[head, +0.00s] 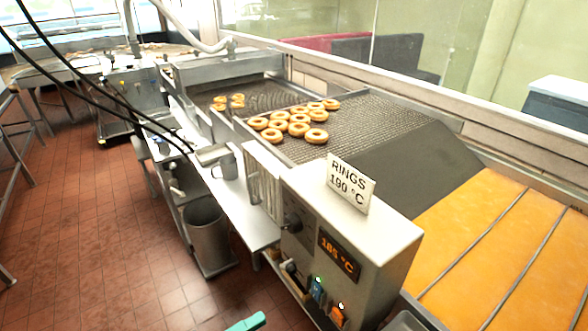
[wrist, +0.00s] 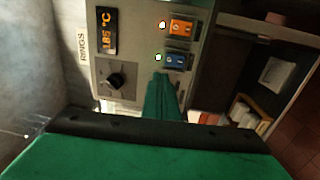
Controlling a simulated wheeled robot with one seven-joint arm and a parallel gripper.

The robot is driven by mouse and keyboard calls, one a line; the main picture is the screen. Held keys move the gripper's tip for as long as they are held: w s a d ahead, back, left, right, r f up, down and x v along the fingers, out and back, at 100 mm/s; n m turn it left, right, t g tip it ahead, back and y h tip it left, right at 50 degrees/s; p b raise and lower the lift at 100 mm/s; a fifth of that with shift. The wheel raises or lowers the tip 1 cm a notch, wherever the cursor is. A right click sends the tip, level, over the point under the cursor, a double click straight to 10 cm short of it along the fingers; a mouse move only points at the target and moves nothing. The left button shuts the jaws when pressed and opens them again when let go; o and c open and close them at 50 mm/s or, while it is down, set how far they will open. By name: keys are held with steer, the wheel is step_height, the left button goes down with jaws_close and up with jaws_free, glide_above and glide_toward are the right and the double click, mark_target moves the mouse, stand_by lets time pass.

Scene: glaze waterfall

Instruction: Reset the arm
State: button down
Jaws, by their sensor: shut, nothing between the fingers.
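My gripper (wrist: 162,78) shows in the wrist view as green fingers shut together with nothing between them. Its tips point at the control panel (wrist: 128,60), just below the blue switch (wrist: 178,59) in that picture. I cannot tell whether they touch the panel. In the head view only a small teal piece of my gripper (head: 246,323) shows at the bottom edge, left of the control box (head: 385,243).
The panel has a display (head: 338,254) reading 185 °C, a black knob (wrist: 116,78), and an orange switch (wrist: 180,27). A sign (head: 350,184) reads RINGS 190 °C. Doughnuts (head: 316,136) lie on the mesh conveyor (head: 385,115). A metal bin (head: 205,235) stands below. Tiled floor is clear left.

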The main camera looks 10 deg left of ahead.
steer(key=w+d+f+n+t+y, duration=0.1)
steer(key=d+f+n+y, duration=0.1)
steer(key=f+y, duration=0.35)
steer(key=w+d+f+n+y, duration=0.1)
steer(key=d+f+n+y, duration=0.15)
steer(key=f, duration=0.65)
steer(key=s+d+f+g+y, duration=0.1)
steer(key=s+d+f+y, duration=0.1)
steer(key=s+f+y, duration=0.4)
steer(key=s+d+f+m, duration=0.25)
steer(key=s+m, duration=0.25)
steer(key=s, duration=0.4)
steer(key=s+d+r+m+t, duration=0.2)
steer(key=s+d+r+m, duration=0.3)
steer(key=s+r+m, duration=0.3)
step_height(320, 180, up, 3)
steer(key=shift+s+f+t, duration=0.1)
steer(key=shift+s+t, duration=0.1)
steer(key=shift+t, duration=0.2)
